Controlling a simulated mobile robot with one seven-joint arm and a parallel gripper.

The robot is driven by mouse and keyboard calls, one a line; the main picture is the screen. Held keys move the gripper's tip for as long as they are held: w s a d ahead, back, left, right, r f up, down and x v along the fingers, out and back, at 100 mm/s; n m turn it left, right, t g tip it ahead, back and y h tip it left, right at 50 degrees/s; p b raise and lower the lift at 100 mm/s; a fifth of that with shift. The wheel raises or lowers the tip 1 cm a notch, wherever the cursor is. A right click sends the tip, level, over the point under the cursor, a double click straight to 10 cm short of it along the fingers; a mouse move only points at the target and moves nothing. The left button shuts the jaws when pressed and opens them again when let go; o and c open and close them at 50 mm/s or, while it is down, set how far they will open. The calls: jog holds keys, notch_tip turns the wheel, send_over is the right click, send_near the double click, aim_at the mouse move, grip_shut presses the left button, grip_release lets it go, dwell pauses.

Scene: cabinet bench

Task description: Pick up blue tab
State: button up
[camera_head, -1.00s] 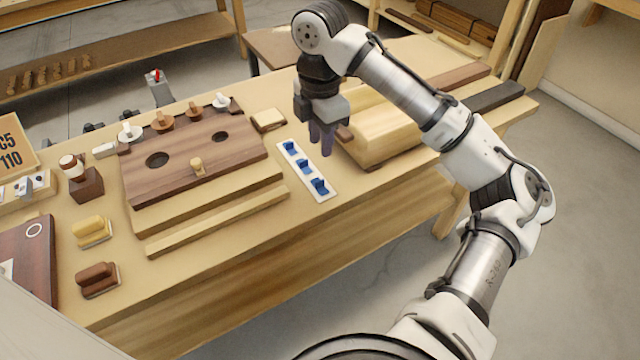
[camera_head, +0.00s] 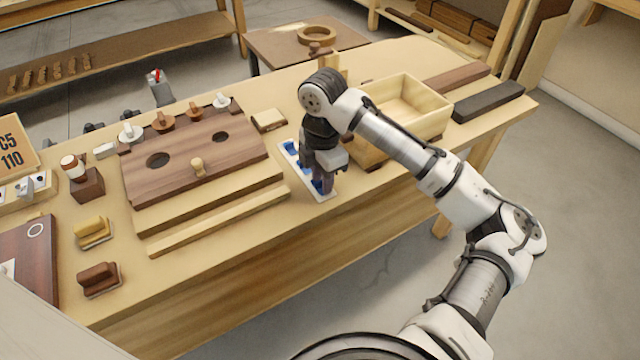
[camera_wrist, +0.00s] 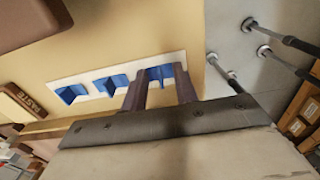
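Several blue tabs stand in a row on a white strip, which lies on the bench. In the wrist view the left tab (camera_wrist: 72,94) and the middle tab (camera_wrist: 110,84) stand clear on the white strip (camera_wrist: 88,88). The right tab (camera_wrist: 161,75) shows between the two dark fingers of my gripper (camera_wrist: 161,70). The fingers are apart; whether they touch the tab I cannot tell. In the head view my gripper (camera_head: 322,184) points down at the near end of the strip and partly hides the tabs.
An open wooden box (camera_head: 400,105) stands right behind my gripper. A dark brown board (camera_head: 190,165) with holes and knobs lies to the left. A black block (camera_head: 488,101) lies at the far right. A wooden ring (camera_head: 318,36) lies on a back table.

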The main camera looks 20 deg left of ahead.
jog(key=shift+c, duration=0.4)
grip_shut()
jog(key=shift+r, duration=0.1)
